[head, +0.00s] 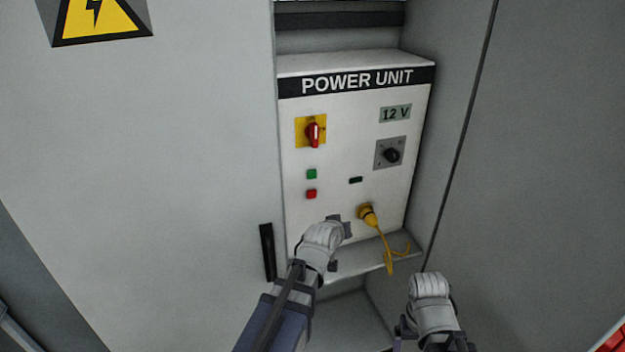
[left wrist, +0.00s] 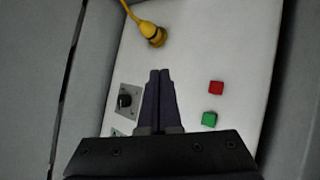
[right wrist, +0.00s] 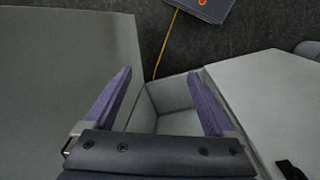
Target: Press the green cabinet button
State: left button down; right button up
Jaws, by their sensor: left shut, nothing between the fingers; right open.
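The green button (head: 311,174) is a small square on the white power unit (head: 340,215), just above a red button (head: 311,194). In the left wrist view the green button (left wrist: 209,118) lies to the right of my left gripper, below the red button (left wrist: 216,87). My left gripper (head: 340,222) is in front of the panel, below and right of the buttons; its fingers (left wrist: 160,75) are shut and empty. I cannot tell whether it touches the panel. My right gripper (right wrist: 160,95) is open and empty, lower right in the head view (head: 405,325).
The panel also has a red rotary switch (head: 313,134) on a yellow plate, a black knob (head: 391,155) and a yellow plug (head: 368,215) with a hanging cord. A cabinet door (head: 160,170) with a black handle (head: 268,252) is at left. A grey wall (head: 530,150) is at right.

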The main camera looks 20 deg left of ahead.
aim_at(316, 175)
pick_arm(q)
jog(key=w+a+r+n+t+y, duration=0.1)
jog(key=w+a+r+n+t, duration=0.1)
jog(key=a+r, duration=0.3)
jog(key=shift+w+a+r+t+y, duration=0.3)
jog(key=shift+w+a+t+y, duration=0.1)
jog(key=shift+w+a+t, duration=0.45)
jog(key=shift+w+a, duration=1.45)
jog(key=shift+w, duration=0.2)
jog(key=shift+w+a, duration=1.4)
jog(key=shift+w, duration=0.25)
jog(key=shift+w+a, duration=0.1)
jog(key=shift+w, duration=0.05)
jog(key=shift+w+a, duration=0.2)
jog(key=shift+w+a, duration=0.35)
jog(key=shift+w, duration=0.1)
dwell(0.4)
jog(key=shift+s+d, duration=0.1)
jog(key=shift+s, duration=0.05)
